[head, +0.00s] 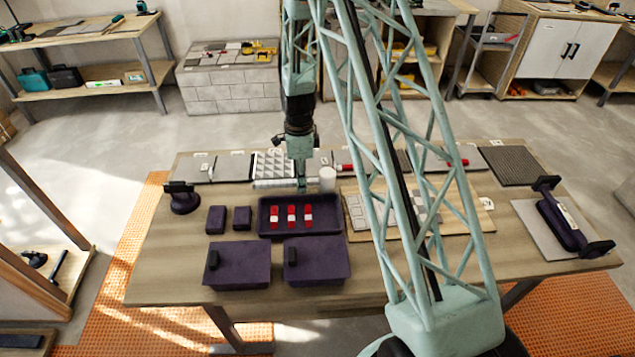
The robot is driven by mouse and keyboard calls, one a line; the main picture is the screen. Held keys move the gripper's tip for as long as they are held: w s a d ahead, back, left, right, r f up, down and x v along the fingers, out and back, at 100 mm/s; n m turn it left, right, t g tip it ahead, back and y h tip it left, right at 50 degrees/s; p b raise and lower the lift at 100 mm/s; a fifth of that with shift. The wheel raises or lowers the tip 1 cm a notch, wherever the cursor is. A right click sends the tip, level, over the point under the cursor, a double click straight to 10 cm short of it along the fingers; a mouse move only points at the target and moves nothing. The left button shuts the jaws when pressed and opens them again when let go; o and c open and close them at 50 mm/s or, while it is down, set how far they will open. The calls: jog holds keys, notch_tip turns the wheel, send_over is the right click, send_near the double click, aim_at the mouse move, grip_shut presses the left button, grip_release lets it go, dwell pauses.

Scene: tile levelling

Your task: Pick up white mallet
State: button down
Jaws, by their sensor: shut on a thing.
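The white mallet (327,179) is near the middle of the table, behind the dark tray with red pieces. Its white cylindrical head is at the right, and a pale bar that looks like its handle runs to the left. My gripper (302,184) points straight down over this bar, just left of the head. It looks shut on the handle, though the fingertips are small and partly hidden. I cannot tell whether the mallet touches the table.
A dark tray (300,231) with red pieces stands just in front. Two dark lidded boxes (237,275) and two small dark blocks (216,219) are nearby. Tile samples (273,164) line the back edge. A suction lifter (562,220) lies right.

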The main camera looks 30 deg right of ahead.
jog(key=shift+r, duration=0.2)
jog(key=shift+r+p, duration=0.3)
jog(key=shift+r, duration=1.3)
jog(key=s+a, duration=0.1)
jog(key=s, duration=0.4)
jog(key=s+a+r, duration=0.1)
jog(key=s, duration=0.4)
jog(key=s+a, duration=0.1)
jog(key=s, duration=0.4)
jog(key=shift+s+r+p, duration=0.2)
jog(key=shift+s+p, duration=0.1)
